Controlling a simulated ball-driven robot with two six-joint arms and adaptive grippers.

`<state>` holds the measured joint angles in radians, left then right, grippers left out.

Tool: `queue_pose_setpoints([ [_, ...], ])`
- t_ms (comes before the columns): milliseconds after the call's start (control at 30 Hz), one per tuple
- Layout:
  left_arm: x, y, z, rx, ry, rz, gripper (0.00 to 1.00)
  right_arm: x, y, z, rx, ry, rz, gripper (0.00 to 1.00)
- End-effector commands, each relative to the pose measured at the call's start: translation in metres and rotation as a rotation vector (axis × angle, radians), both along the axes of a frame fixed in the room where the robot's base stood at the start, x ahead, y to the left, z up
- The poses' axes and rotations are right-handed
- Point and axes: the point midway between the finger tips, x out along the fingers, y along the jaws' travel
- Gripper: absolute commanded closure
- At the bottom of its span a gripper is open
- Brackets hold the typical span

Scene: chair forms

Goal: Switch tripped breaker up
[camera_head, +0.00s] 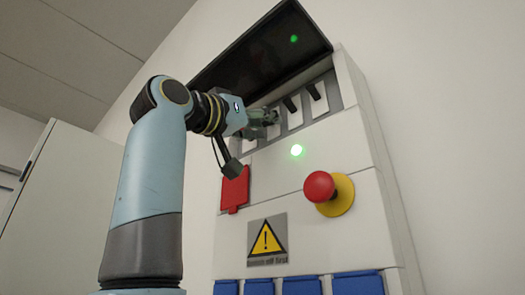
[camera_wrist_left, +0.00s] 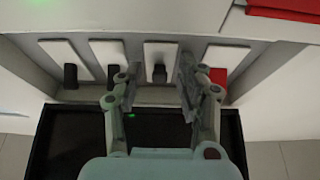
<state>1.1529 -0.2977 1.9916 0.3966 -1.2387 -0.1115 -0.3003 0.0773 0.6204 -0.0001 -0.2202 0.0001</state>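A row of breakers on white plates sits in the upper panel. In the head view, two black switches (camera_head: 290,104) (camera_head: 314,92) show to the right of my left gripper (camera_head: 268,118), which is at the panel and hides the breakers behind it. In the left wrist view, my left gripper (camera_wrist_left: 158,82) is open, with one finger on each side of a black breaker switch (camera_wrist_left: 159,73). I cannot tell whether the fingers touch it. A red switch (camera_wrist_left: 217,76) is just right of the right finger, and two black switches (camera_wrist_left: 70,76) (camera_wrist_left: 113,75) are to the left. My right gripper is out of view.
A dark cover (camera_head: 262,58) stands open above the breakers. Below them are a lit green lamp (camera_head: 296,150), a red block (camera_head: 235,190), a red emergency button (camera_head: 319,187) on a yellow base, a warning sign (camera_head: 266,240) and blue socket covers (camera_head: 358,284).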

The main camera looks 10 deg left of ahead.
Motion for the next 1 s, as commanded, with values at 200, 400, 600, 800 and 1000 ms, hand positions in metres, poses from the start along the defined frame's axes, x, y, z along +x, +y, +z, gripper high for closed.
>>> queue_pose_setpoints([
  [200, 0.001, -0.001, 0.000, 0.000, 0.001, 0.001, 0.62, 0.000, -0.003, 0.000, -0.004, 0.000, 0.002, 0.68],
  [400, 0.001, 0.000, 0.000, 0.000, 0.001, 0.001, 0.81, 0.000, -0.004, 0.000, -0.005, 0.001, 0.001, 0.68],
  [600, 0.001, 0.000, 0.000, 0.000, 0.001, 0.001, 1.00, 0.000, -0.004, 0.000, -0.005, 0.001, 0.001, 0.68],
  [800, 0.001, 0.000, 0.002, 0.011, 0.013, 0.001, 1.00, 0.000, -0.004, 0.004, -0.005, 0.001, 0.001, 0.68],
  [1000, -0.002, 0.002, 0.016, 0.116, 0.152, 0.003, 1.00, 0.000, -0.003, 0.032, -0.003, 0.000, 0.001, 0.68],
])
